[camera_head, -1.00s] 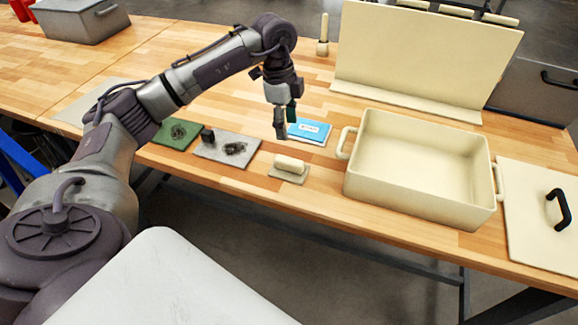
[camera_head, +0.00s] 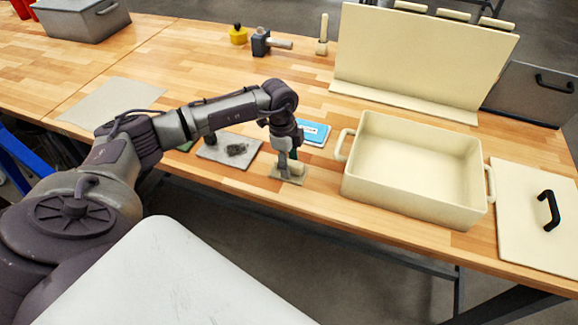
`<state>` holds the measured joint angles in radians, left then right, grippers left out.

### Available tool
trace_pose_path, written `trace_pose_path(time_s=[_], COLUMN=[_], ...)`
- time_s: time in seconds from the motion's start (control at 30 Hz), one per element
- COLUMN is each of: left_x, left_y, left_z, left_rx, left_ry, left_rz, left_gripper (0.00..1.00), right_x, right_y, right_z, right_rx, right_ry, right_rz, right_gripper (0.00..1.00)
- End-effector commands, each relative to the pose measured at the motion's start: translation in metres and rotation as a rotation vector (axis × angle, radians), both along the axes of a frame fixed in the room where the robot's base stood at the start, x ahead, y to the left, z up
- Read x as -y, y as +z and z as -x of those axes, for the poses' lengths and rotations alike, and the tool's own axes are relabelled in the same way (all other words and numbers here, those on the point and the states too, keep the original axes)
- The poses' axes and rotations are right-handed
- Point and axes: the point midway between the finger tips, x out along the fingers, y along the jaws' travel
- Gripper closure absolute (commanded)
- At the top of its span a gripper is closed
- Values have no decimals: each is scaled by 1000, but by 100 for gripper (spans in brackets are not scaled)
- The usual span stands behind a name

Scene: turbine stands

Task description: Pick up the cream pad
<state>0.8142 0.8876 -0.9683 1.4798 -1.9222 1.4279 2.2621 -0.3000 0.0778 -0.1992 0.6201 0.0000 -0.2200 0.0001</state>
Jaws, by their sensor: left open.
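The cream pad (camera_head: 297,169) is a small cream block lying on a thin grey-beige square (camera_head: 284,178) near the table's front edge, left of the cream bin. My left gripper (camera_head: 288,171) points down right at the pad, with its fingers hiding the pad's left part. The gripper is open. I cannot tell whether the fingers touch the pad. My right gripper is not in view.
A cream bin (camera_head: 360,185) with side handles stands to the right, with a cream lid (camera_head: 535,225) beyond it. A blue booklet (camera_head: 314,131) lies just behind my gripper. A grey mat (camera_head: 215,151) is to the left. A tall cream board (camera_head: 420,55) stands behind.

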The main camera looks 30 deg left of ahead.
Motion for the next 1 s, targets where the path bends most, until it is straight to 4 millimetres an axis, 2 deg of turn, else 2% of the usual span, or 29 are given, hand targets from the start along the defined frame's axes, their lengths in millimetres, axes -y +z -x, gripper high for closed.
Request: trace_pose_path(time_s=[0.1,0.13,0.4,0.47,0.77,0.87,1.0], left_x=[0,0,0,0,0,0,0], left_y=[0,0,0,0,3,12,38], left_z=[0,0,0,0,-1,-2,-2], left_rx=[0,0,0,0,2,5,7], left_ry=[0,0,0,0,0,0,0], left_rz=[0,0,0,0,1,1,0], left_gripper=[44,47,92,100,100,100,100], right_x=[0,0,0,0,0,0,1], right_y=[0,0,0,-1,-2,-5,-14], right_z=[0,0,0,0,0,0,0], right_rx=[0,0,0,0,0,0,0], right_ry=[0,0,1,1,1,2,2], right_rz=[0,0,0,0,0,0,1], right_gripper=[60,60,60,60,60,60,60])
